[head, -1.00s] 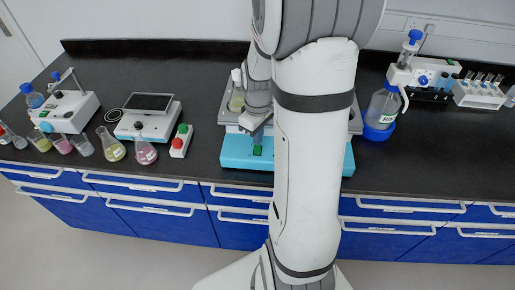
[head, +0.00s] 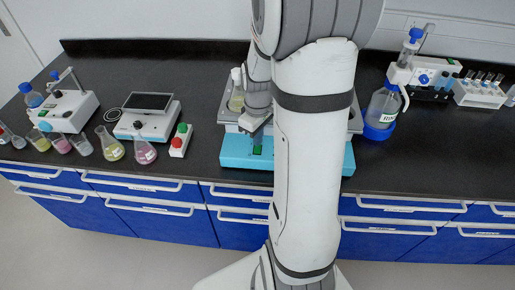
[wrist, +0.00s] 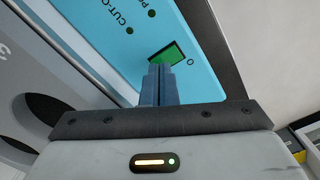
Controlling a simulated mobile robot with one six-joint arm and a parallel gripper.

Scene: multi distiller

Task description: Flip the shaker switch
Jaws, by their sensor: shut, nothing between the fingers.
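The shaker (head: 232,152) is a blue-fronted device with a grey top on the bench, partly hidden behind my arm in the head view. Its green switch (head: 257,150) sits on the blue front panel. In the wrist view the green switch (wrist: 174,55) lies in a dark recess with an "O" mark beside it. My gripper (wrist: 160,68) is shut and empty, its fingertips at the near edge of the switch and overlapping it in view. Whether they touch it I cannot tell. In the head view my gripper (head: 257,138) is just above the switch.
A flask stands on the shaker's top at the left. To the left are a red and green button box (head: 180,141), several flasks and a device with a dark screen (head: 148,102). A bottle dispenser (head: 382,108) stands to the right. Bench between is clear.

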